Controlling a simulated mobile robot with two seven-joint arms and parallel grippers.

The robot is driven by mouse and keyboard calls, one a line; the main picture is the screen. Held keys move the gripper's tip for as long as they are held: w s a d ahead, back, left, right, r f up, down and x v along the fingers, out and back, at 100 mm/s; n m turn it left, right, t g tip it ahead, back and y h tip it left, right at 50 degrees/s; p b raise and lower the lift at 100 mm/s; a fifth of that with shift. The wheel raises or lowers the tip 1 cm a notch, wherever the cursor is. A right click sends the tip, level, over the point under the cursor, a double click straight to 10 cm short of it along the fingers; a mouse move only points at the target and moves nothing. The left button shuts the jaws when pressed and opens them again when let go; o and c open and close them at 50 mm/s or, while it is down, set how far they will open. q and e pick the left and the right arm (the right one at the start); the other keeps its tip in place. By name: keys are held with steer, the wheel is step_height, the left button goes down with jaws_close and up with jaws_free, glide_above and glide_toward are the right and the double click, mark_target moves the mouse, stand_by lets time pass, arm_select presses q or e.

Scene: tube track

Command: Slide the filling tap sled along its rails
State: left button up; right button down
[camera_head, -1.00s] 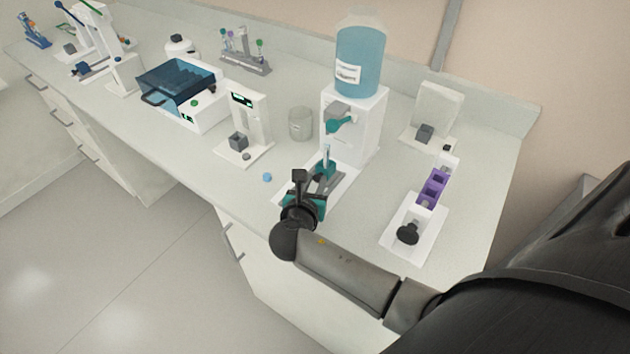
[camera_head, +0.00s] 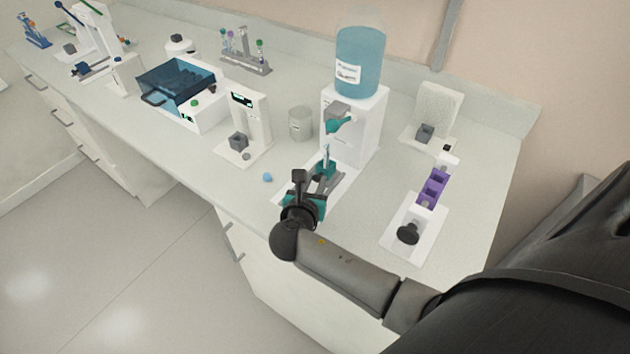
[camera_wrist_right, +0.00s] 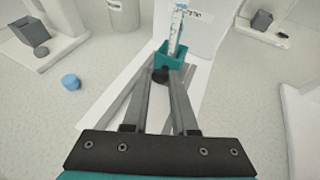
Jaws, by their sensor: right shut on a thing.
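The teal sled (camera_head: 326,166) sits low on a white base (camera_head: 348,180) in front of the filling station. A clear tube stands upright in the sled (camera_wrist_right: 167,54), with the white station behind it. My right gripper (camera_head: 320,178) reaches in from the near side. In the right wrist view its two grey fingers (camera_wrist_right: 160,78) are shut on the sled's dark knob (camera_wrist_right: 160,73). The fingers and dark gripper bar hide part of the rails (camera_wrist_right: 127,90). A teal tap (camera_head: 339,125) juts from the station above the sled. My left gripper is not in view.
A blue bottle (camera_head: 360,60) tops the station. A blue cap (camera_head: 267,177) lies left of the base, also in the wrist view (camera_wrist_right: 70,82). A grey jar (camera_head: 300,123) stands behind. A purple-block fixture (camera_head: 398,245) is on the right. Bench is clear between these.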

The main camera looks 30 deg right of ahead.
steer(key=shift+a, duration=0.1)
steer(key=s+a+p, duration=0.1)
steer(key=a, duration=0.1)
steer(key=s+a+p, duration=0.1)
steer(key=a, duration=0.2)
steer(key=s+a+p, duration=0.1)
steer(key=a, duration=0.2)
steer(key=shift+s, duration=0.2)
steer(key=shift+s+a+f, duration=0.1)
steer(key=shift+a, duration=0.15)
steer(key=c, duration=1)
jaws_free()
steer(key=shift+a, duration=0.15)
